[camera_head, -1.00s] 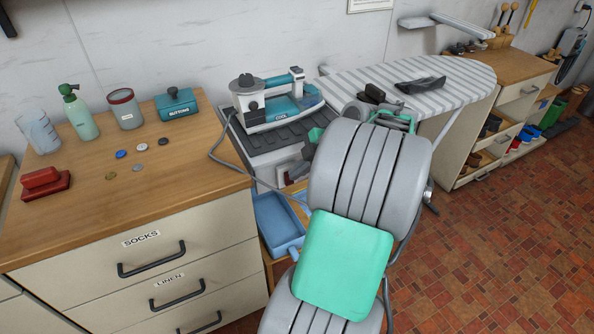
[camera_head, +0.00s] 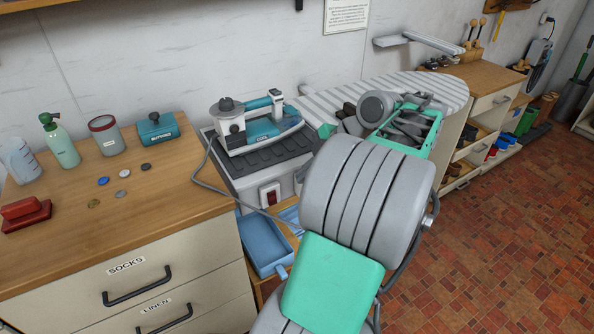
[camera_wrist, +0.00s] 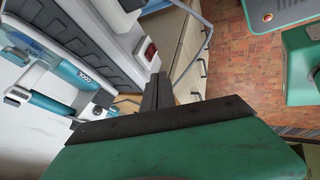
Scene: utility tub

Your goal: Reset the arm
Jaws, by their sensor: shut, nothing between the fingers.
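My gripper (camera_wrist: 157,88) shows in the wrist view as dark fingers closed together, with nothing between them. In the head view my grey and green arm reaches up from the bottom, and its links largely hide the gripper. The fingers point past the iron's stand in the wrist view, apart from the iron as far as I can tell. The white and teal iron (camera_head: 262,124) rests on a dark ribbed pad on its stand (camera_head: 232,158). It also shows at the left of the wrist view (camera_wrist: 62,75).
The striped ironing board (camera_head: 440,85) is behind my arm. The wooden-topped drawer cabinet (camera_head: 175,190) at left bears bottles, a buttons box (camera_head: 157,129), red block and several buttons. A blue bin (camera_head: 263,245) sits beside it. The tiled floor (camera_head: 500,240) at right is clear.

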